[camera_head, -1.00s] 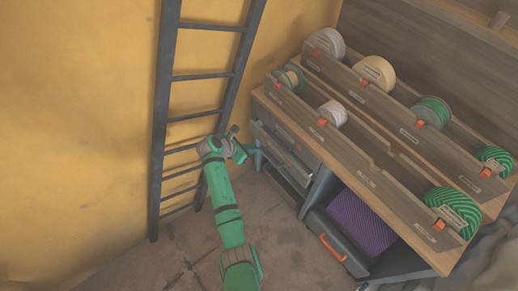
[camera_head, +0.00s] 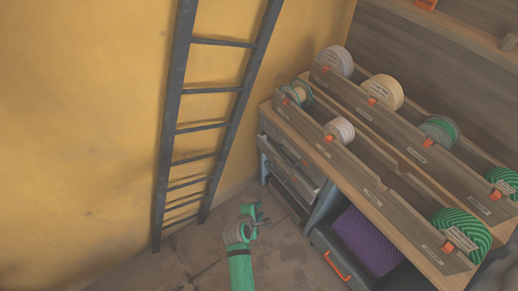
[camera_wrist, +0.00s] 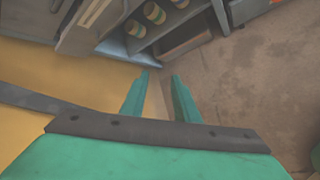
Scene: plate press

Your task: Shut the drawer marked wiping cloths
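A workbench cabinet has grey drawers (camera_head: 290,163) at its left end, one of which stands out from the front. Lower right, a dark drawer (camera_head: 330,243) with an orange handle (camera_head: 337,267) also stands out, beside a purple block. No drawer label is legible, so I cannot tell which is marked wiping cloths. My gripper (camera_head: 262,216) is in front of the left drawers, apart from them, above the floor. In the wrist view its two green fingers (camera_wrist: 161,75) are apart with nothing between them. Beyond them is an open compartment holding several banded rolls (camera_wrist: 153,14).
A dark ladder (camera_head: 203,125) leans on the yellow wall left of the cabinet. Several spools, such as a cream one (camera_head: 383,91), sit in racks on the benchtop (camera_head: 345,166). The brown floor (camera_head: 195,262) before the cabinet is clear.

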